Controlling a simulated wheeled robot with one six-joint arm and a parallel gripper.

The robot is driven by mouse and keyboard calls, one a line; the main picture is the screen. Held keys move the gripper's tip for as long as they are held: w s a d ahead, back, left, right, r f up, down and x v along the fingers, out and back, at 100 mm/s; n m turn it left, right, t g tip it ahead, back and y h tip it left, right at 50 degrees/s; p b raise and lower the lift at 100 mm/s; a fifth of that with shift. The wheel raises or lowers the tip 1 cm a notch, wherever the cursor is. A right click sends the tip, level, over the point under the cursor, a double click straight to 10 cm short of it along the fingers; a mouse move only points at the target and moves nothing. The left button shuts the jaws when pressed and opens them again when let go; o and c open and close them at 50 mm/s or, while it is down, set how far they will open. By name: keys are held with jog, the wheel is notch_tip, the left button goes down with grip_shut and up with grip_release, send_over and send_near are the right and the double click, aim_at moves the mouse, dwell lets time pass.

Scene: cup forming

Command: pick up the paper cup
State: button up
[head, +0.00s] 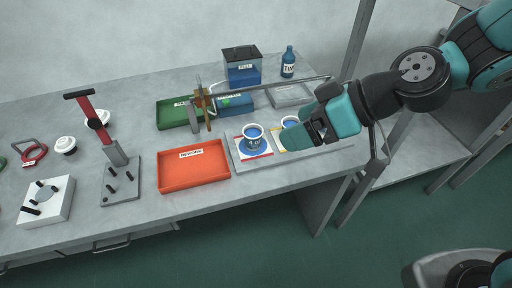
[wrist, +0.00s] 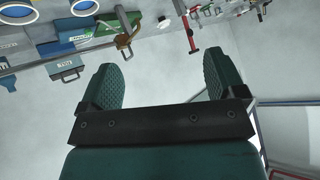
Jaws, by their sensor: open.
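One paper cup (head: 253,134), white with a blue inside, stands upright on a blue disc on a red-edged card in the head view. A second cup (head: 290,121) stands to its right on a yellow-edged card, partly hidden by my gripper (head: 317,127). My gripper is just right of the second cup and above the board's right part. In the wrist view two round cup rims with blue insides show at the top left, one cup (wrist: 16,8) at the corner and another cup (wrist: 85,6) beside it. My gripper (wrist: 160,75) is open there, with nothing between its fingers.
An orange tray (head: 194,178) lies left of the cups. Behind are a green tray (head: 172,114), a blue open box (head: 236,107), a dark-lidded box (head: 242,68) and a blue bottle (head: 288,62). A red-handled press (head: 96,120) stands left.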

jog(key=w+d+f+m+t+b, duration=0.1)
jog(key=w+f+t+b, duration=0.1)
jog(key=w+f+t, duration=0.3)
jog(key=w+d+f+b, duration=0.1)
jog(key=w+d+f, duration=0.15)
jog(key=f, duration=0.35)
jog(key=p, duration=0.3)
send_near(247, 131)
jog(key=shift+w+a+f, duration=0.1)
jog(key=shift+a+f, duration=0.1)
jog(key=shift+a, duration=0.45)
jog(key=shift+p+x, duration=1.35)
jog(key=shift+x, duration=1.7)
jog(key=shift+w+d, duration=0.15)
jog(key=shift+c, duration=0.5)
jog(key=c, duration=0.9)
